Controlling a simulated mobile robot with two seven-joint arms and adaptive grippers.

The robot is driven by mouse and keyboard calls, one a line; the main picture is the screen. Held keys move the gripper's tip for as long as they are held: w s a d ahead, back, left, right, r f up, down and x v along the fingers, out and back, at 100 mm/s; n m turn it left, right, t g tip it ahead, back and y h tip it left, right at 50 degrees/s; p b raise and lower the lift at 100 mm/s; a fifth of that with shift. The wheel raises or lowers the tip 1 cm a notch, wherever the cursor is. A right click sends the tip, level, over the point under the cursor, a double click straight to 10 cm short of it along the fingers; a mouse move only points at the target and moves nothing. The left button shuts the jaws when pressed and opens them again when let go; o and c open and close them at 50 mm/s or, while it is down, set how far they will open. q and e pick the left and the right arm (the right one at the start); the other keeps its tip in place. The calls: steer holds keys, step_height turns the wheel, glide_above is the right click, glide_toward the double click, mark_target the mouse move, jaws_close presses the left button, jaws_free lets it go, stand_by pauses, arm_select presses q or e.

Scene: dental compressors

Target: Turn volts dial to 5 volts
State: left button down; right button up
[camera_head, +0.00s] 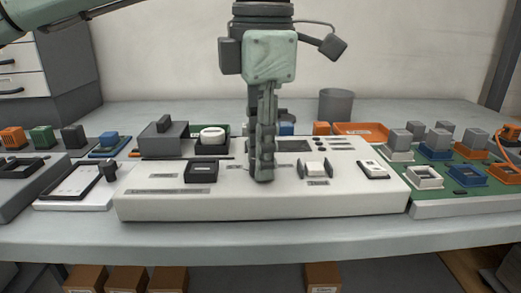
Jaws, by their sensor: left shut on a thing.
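A white control panel box (200,207) lies across the middle of the bench. My left gripper (264,178) points straight down at the middle of its top. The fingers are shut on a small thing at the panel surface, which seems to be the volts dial. The fingers hide that thing, so its pointer and setting do not show. The panel labels are too small to read. My right gripper is not in view.
The panel also bears a black-framed module (201,172), a white rocker piece (315,169) and a switch (373,170). A green board (462,196) with several grey-topped blocks stands at right. A grey cup (336,104) and an orange tray (362,132) are behind.

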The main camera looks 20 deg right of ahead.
arm_select(q)
steer(key=c, duration=1.2)
jaws_free()
steer(key=r, duration=1.2)
steer(key=shift+s, duration=0.35)
